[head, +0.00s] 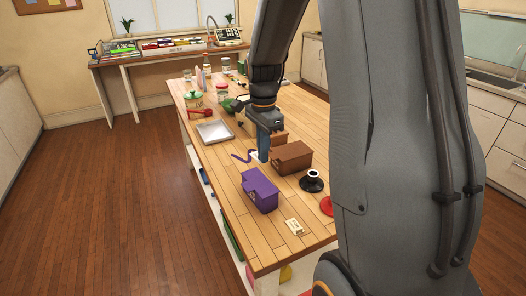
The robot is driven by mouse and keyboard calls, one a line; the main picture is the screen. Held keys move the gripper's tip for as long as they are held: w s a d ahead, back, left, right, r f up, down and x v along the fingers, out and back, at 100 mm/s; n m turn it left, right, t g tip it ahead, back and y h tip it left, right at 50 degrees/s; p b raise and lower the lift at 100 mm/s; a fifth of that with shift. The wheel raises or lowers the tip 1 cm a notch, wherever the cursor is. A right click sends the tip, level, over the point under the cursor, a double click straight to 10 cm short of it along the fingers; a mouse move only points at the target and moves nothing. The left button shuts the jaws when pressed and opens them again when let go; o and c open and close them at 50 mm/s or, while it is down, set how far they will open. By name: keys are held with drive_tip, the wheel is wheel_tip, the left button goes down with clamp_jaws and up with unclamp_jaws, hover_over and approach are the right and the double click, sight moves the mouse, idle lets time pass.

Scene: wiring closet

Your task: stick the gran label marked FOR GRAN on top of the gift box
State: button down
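A purple box (262,193), which looks like the gift box, sits on the near part of the wooden table. A small cream card (294,226) with marks too small to read lies in front of it, near the table's front edge; I cannot tell if it is the FOR GRAN label. My gripper (263,158) points down behind the purple box, apart from it and just left of a brown box (292,157). A small white patch (254,155) shows beside its fingertips; I cannot tell if it is held. The finger gap is not clear.
A purple strip (241,157) lies left of my gripper. A grey tray (215,131), a red-handled item (204,112) and jars stand farther back. A black round stand (312,181) and a red disc (327,206) are at the right. The table's (232,207) front left is clear.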

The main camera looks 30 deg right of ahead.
sight(263, 186)
drive_tip(key=shift+f, duration=0.1)
drive_tip(key=shift+f+b, duration=2.15)
drive_tip(key=shift+f, duration=2.35)
drive_tip(key=shift+f, duration=0.5)
drive_tip(key=c, duration=2)
unclamp_jaws()
drive_tip(key=shift+w+r+b, duration=0.1)
drive_tip(key=shift+r+b, duration=0.25)
drive_tip(key=shift+r, duration=0.25)
wheel_tip(263, 186, up, 7)
drive_tip(key=shift+f+b, duration=0.15)
drive_tip(key=shift+b, duration=0.8)
